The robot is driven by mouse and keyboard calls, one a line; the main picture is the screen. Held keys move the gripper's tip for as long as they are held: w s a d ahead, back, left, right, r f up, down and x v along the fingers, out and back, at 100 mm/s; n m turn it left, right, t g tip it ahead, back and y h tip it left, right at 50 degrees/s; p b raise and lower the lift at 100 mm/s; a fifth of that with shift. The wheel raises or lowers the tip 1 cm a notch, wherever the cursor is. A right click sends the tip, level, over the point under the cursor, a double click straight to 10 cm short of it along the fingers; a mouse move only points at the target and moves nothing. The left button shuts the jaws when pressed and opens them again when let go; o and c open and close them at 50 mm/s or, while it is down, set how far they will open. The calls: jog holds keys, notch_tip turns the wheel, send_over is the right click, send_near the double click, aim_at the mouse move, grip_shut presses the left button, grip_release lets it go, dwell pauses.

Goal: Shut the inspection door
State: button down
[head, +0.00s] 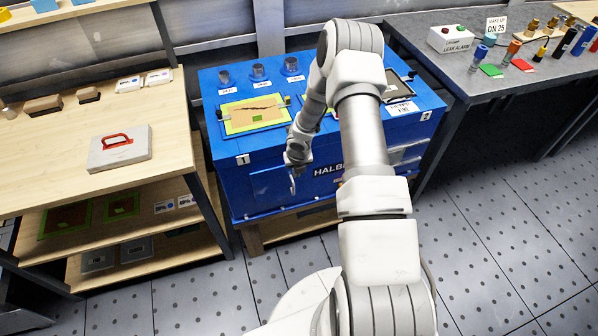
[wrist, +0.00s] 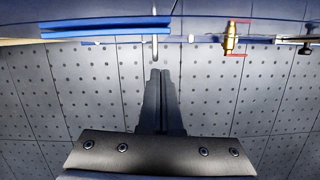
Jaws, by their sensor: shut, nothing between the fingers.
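The blue machine housing (head: 262,190) stands in the middle of the head view, partly hidden by my arm. My gripper (head: 292,180) is low in front of its front face; its fingertips are hard to make out there. In the wrist view my gripper (wrist: 160,74) is shut and empty, its fingers pointing towards the housing. A blue panel (wrist: 105,28), which looks like the inspection door, shows edge-on at the upper left. A pale handle-like bar (wrist: 155,46) stands just beyond the fingertips, with a small gap. I cannot tell how far the door is open.
A brass valve with red ends (wrist: 230,40) sticks out right of my fingers. A wooden bench (head: 60,150) with a grey case (head: 120,155) stands left of the housing. A grey table (head: 440,60) with fittings stands right. The tiled floor (head: 500,230) in front is clear.

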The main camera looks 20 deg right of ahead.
jog(key=p+v, duration=0.2)
jog(key=v, duration=0.8)
jog(key=shift+s, duration=0.1)
jog(key=s+r+m+t+h, duration=0.15)
jog(key=s+r+m, duration=0.25)
jog(key=r+m, duration=0.75)
jog(key=s+r+m+g+h, duration=0.15)
jog(key=s+r+m, duration=0.35)
jog(key=r, duration=1.2)
jog(key=s+a+r+m+t+y, duration=0.1)
jog(key=s+a+r+m, duration=0.4)
jog(key=s+m, duration=0.3)
jog(key=s+a+r+m+t+y, duration=0.1)
jog(key=s+a+r+m+y, duration=0.1)
jog(key=s+a+r+m, duration=0.3)
jog(key=s+m, duration=0.4)
jog(key=shift+s+r+t, duration=0.2)
jog(key=shift+s+t, duration=0.2)
jog(key=shift+d+m, duration=0.1)
jog(key=shift+m, duration=0.25)
